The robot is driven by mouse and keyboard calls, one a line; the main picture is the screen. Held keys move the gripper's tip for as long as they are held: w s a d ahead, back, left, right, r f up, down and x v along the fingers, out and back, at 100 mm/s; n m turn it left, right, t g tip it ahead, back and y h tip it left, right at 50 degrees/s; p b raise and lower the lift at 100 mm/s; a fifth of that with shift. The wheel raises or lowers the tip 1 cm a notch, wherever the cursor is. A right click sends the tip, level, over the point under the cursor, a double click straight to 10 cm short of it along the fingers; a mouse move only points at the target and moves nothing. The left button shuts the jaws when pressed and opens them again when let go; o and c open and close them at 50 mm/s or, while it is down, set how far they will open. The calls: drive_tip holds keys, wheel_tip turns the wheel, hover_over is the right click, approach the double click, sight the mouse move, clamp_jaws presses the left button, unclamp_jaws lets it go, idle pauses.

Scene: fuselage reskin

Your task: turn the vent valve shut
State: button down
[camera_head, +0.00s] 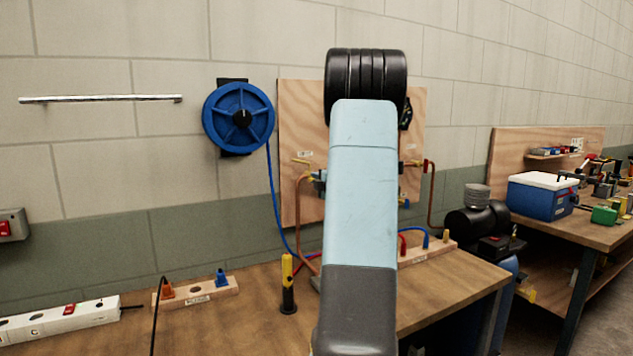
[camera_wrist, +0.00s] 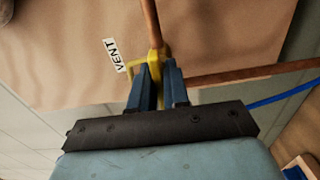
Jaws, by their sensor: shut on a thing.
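In the wrist view, the vent valve's yellow handle (camera_wrist: 155,64) sits on a copper pipe beside a white label (camera_wrist: 115,55) reading VENT. My gripper (camera_wrist: 157,84) is shut on the yellow handle, with one blue finger on each side. A thin yellow piece reaches left from the handle toward the label. In the head view, my own arm stands in front of the plywood board (camera_head: 300,110) and hides its middle, so the grip cannot be made out there.
A copper pipe (camera_wrist: 250,73) and a blue hose (camera_wrist: 285,95) run to the right in the wrist view. In the head view, a blue hose reel (camera_head: 238,117) hangs left of the board. A yellow-and-black tool (camera_head: 287,283) stands on the wooden bench (camera_head: 250,318).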

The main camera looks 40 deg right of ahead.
drive_tip(key=shift+f, duration=0.15)
drive_tip(key=m, duration=0.4)
drive_tip(key=shift+f+m, duration=0.1)
drive_tip(key=shift+m, duration=0.3)
drive_tip(key=m, duration=0.4)
drive_tip(key=shift+m, duration=0.3)
drive_tip(key=m, duration=0.4)
drive_tip(key=shift+f, duration=0.1)
drive_tip(key=shift+a+m, duration=0.1)
drive_tip(key=shift+m, duration=2)
drive_tip(key=c, duration=1.3)
unclamp_jaws()
drive_tip(key=shift+o, duration=0.5)
drive_tip(key=shift+r, duration=0.2)
